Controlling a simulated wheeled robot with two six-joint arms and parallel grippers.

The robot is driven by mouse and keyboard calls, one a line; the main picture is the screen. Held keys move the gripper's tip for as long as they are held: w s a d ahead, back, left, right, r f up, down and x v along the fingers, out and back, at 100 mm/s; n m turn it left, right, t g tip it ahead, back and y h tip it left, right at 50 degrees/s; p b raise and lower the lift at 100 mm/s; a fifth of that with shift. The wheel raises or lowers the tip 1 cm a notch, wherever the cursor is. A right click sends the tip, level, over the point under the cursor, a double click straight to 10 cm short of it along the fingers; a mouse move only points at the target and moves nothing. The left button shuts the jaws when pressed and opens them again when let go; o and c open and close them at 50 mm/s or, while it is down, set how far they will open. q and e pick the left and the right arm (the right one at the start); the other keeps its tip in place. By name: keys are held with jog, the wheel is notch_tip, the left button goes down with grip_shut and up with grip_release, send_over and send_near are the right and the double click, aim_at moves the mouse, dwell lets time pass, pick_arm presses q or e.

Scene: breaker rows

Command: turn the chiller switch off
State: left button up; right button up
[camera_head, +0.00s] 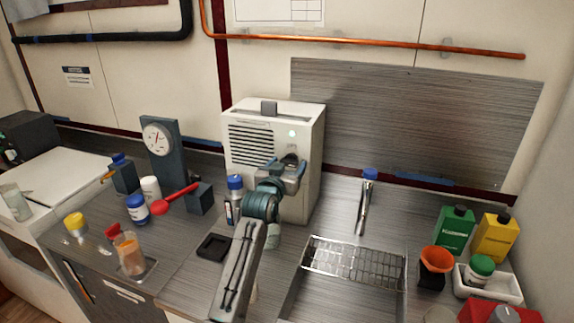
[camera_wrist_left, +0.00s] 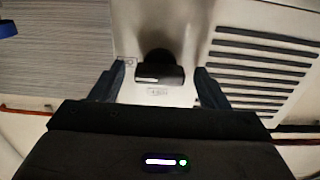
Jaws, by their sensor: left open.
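My left gripper (camera_head: 290,165) is open in front of the box's face. In the left wrist view its two fingers (camera_wrist_left: 159,72) lie on either side of the switch, with gaps showing. I cannot tell how deep they reach. My right gripper is out of view.
A dial gauge stand (camera_head: 160,140), a red spoon (camera_head: 178,196) and several bottles stand to the left. Green (camera_head: 455,228) and yellow (camera_head: 495,238) bottles stand at the far right.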

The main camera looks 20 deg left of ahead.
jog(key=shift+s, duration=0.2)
pick_arm(q)
jog(key=c, duration=1)
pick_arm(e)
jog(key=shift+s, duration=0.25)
